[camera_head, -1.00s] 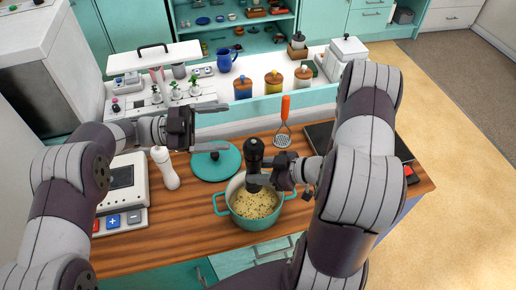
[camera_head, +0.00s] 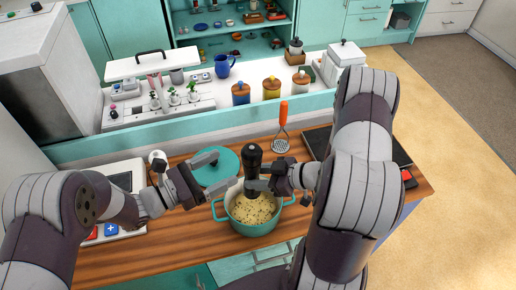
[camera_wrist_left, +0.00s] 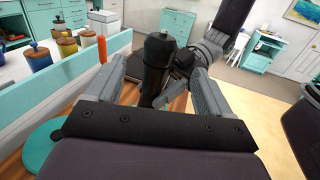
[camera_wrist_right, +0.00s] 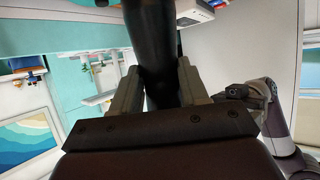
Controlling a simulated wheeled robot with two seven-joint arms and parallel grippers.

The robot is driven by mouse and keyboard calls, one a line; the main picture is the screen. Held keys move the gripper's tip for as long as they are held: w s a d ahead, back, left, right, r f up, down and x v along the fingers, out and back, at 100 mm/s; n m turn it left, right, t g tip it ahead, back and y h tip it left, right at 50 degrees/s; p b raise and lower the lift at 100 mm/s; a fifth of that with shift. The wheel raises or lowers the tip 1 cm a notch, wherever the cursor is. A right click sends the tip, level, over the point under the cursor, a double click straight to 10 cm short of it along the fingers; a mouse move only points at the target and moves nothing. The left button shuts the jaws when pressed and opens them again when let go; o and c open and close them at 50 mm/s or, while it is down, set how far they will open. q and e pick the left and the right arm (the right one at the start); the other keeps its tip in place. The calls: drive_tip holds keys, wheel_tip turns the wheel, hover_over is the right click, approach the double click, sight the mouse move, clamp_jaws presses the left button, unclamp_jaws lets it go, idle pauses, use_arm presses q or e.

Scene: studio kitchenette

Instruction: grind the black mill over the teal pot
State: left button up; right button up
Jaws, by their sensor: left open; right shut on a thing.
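The black mill (camera_head: 253,157) stands upright over the teal pot (camera_head: 259,229), which holds pale food with dark specks. My right gripper (camera_head: 262,185) is shut on the mill's lower body; the mill also fills the middle of the right wrist view (camera_wrist_right: 152,50). My left gripper (camera_head: 222,173) is open and points at the mill from the left. In the left wrist view the mill's top (camera_wrist_left: 158,50) shows between the open fingers, farther out. I cannot tell whether the left fingers reach around it.
The teal lid (camera_head: 216,165) lies behind the pot, under my left gripper. A white mill (camera_head: 157,157) is partly hidden by my left arm. An orange-handled masher (camera_head: 282,128) is behind, and a dark hob (camera_head: 318,140) lies to the right. Several jars stand on the rear ledge.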

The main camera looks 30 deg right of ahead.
sight(259, 150)
use_arm(q)
drive_tip(key=d, duration=1.1)
drive_tip(key=shift+w+d, duration=0.2)
drive_tip(key=shift+w, duration=0.1)
drive_tip(key=c, duration=1)
drive_tip(key=shift+m+g, duration=0.4)
drive_tip(key=shift+g, duration=0.1)
